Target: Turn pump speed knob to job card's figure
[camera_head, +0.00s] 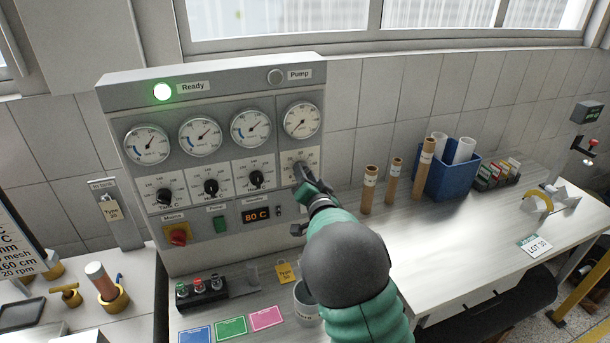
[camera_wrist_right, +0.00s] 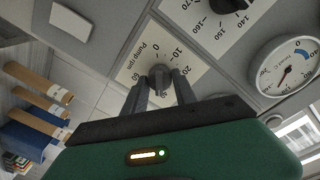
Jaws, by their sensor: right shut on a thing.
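The pump speed knob (camera_wrist_right: 160,74) is a dark grey knob on a cream plate marked "Pump rpm" (camera_wrist_right: 134,70), with figures from 0 to 60. My right gripper (camera_wrist_right: 159,84) is shut on it, one finger on each side. The fingers hide part of the knob, and I cannot tell which figure it points at. In the head view my right gripper (camera_head: 303,174) reaches the panel's right-hand plate and covers most of the knob. The job card (camera_head: 18,245) is cut off at the left edge; its last line reads "20 rpm". My left gripper is not in view.
The panel (camera_head: 215,90) has a lit green Ready lamp (camera_head: 162,91) and a grey Pump lamp (camera_head: 275,76). Temperature knobs (camera_head: 256,179) sit left of my gripper. Cardboard tubes (camera_head: 369,190) and a blue bin (camera_head: 448,177) stand right. The bench's middle right is clear.

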